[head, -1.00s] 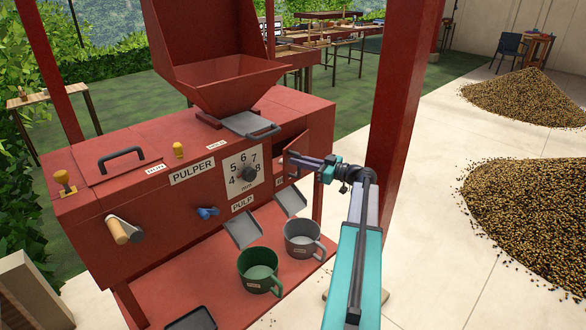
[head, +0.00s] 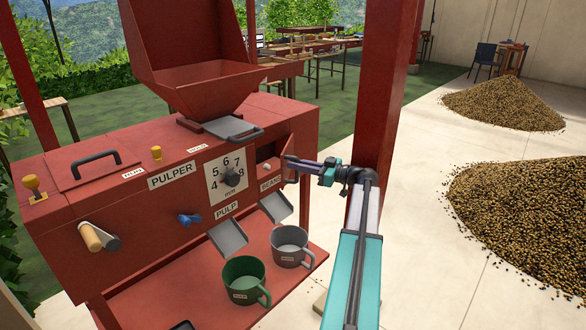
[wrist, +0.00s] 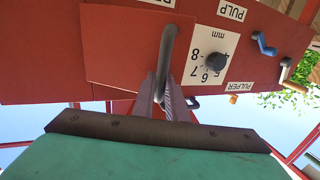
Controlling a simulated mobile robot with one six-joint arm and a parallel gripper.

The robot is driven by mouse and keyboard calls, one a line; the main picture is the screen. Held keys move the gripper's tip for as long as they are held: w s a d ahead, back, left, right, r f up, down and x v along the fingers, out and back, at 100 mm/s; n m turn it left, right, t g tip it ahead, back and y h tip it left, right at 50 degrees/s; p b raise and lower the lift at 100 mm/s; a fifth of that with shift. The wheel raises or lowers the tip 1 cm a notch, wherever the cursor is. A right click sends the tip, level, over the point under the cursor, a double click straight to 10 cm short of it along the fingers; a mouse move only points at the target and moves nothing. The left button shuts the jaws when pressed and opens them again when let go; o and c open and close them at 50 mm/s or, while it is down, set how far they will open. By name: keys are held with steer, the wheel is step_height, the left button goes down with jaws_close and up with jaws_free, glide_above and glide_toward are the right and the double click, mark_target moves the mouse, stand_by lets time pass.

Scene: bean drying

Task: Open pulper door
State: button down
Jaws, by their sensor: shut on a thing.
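The red pulper (head: 150,205) stands at the left in the head view. Its small red door (head: 289,160) is at the right end of the front, above the BEANS label. The door stands ajar, swung outward, and a dark opening (head: 265,163) shows beside it. In the wrist view the door panel (wrist: 120,45) has a grey bar handle (wrist: 170,50). My gripper (head: 296,160) is at the door's outer face. In the wrist view its fingers (wrist: 165,95) are shut on the handle. The inside of the compartment is mostly hidden.
A red post (head: 390,90) stands close behind my arm. A grey cup (head: 290,247) and a green cup (head: 243,280) stand on the red shelf below the chutes. Bean piles (head: 525,215) lie at the right, with free pale floor between.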

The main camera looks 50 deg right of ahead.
steer(key=c, duration=1.8)
jaws_free()
steer(key=shift+o, duration=0.2)
steer(key=shift+r, duration=0.15)
